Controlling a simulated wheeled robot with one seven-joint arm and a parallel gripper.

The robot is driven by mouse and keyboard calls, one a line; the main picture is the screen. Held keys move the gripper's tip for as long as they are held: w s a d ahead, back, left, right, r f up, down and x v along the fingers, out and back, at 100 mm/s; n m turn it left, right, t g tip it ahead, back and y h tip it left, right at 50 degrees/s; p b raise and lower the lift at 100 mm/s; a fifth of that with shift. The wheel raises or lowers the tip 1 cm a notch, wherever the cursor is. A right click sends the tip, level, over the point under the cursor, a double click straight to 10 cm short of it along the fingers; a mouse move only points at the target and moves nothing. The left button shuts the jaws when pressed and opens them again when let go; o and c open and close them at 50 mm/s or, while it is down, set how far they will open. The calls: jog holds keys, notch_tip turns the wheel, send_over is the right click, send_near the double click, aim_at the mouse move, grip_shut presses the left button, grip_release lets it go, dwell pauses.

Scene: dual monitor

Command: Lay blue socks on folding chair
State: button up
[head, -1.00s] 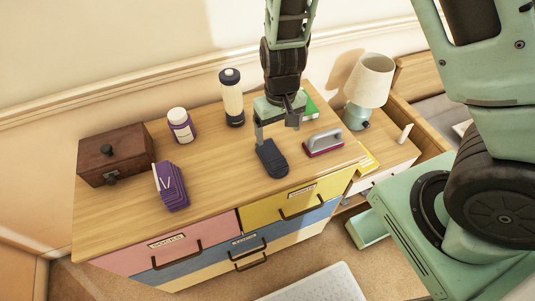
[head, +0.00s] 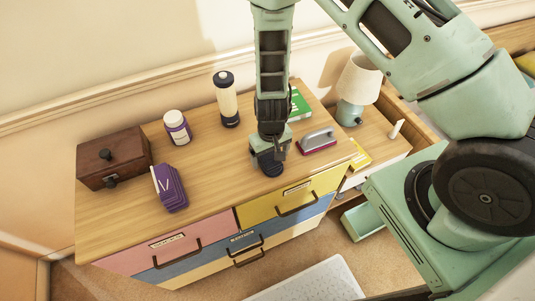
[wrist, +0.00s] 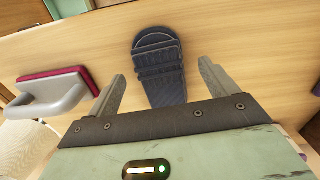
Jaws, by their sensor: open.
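The dark blue socks (wrist: 158,62), a folded bundle, lie on the wooden dresser top (head: 215,175). In the head view my gripper (head: 270,157) is over the socks (head: 272,169) and hides much of them. In the wrist view my gripper (wrist: 163,90) is open, with one finger on each side of the socks and a gap between each finger and them. Nothing is held. I see no folding chair in these views.
A brush with a grey handle (head: 318,141) lies close to the right of the socks. A purple stack (head: 170,190), a wooden box (head: 115,158), a white-lidded jar (head: 177,127) and a tall bottle (head: 226,100) stand to the left. A lamp (head: 358,85) stands at right.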

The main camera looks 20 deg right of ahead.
jog(key=shift+f, duration=0.85)
jog(key=c, duration=1.1)
jog(key=shift+c, duration=0.2)
jog(key=shift+r, duration=0.15)
